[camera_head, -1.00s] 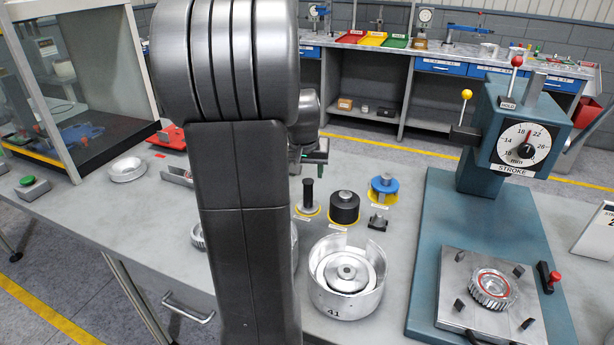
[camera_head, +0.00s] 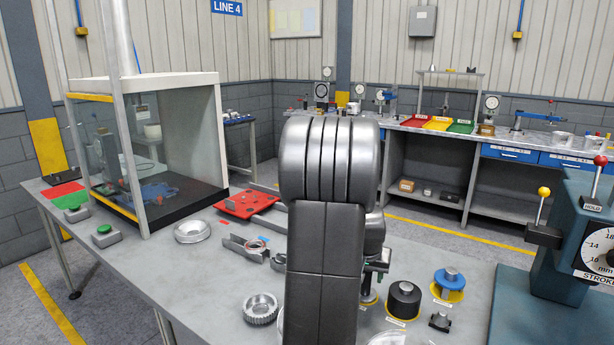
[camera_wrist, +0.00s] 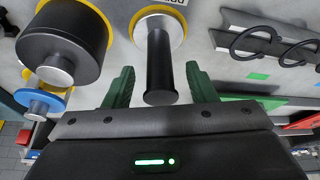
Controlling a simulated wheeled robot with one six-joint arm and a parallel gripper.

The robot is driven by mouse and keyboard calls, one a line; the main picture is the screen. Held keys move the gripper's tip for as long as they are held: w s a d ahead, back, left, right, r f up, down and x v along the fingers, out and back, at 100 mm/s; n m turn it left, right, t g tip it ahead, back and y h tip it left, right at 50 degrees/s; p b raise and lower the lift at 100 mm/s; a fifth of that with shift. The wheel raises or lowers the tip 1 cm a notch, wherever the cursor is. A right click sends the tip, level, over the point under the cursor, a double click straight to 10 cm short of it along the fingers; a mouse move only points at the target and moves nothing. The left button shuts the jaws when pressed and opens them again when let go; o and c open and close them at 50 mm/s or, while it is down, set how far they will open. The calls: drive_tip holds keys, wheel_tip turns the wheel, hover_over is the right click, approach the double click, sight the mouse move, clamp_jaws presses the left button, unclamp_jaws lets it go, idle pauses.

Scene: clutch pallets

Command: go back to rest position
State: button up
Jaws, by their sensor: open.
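My gripper (camera_wrist: 161,82) is open, with its two green fingers apart, in the wrist view. A black peg with a wide cap (camera_wrist: 158,62) shows between the fingers, on a silver base with a yellow ring. I see no contact with it. In the head view my gripper (camera_head: 378,264) is partly hidden behind my own arm, just above the pegs on the bench. The black cylinder (camera_head: 403,300) and the blue flanged part (camera_head: 448,281) stand to its right; the black cylinder also shows in the wrist view (camera_wrist: 65,45).
The grey bench (camera_head: 190,285) carries a silver ring (camera_head: 193,231), a toothed ring (camera_head: 260,308), a red plate (camera_head: 247,203) and a glass-sided cabinet (camera_head: 150,150). A blue press (camera_head: 575,250) stands at the right. Bare bench lies at the front left.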

drive_tip(key=x, duration=0.4)
drive_tip(key=shift+s, duration=0.1)
drive_tip(key=shift+r, duration=0.9)
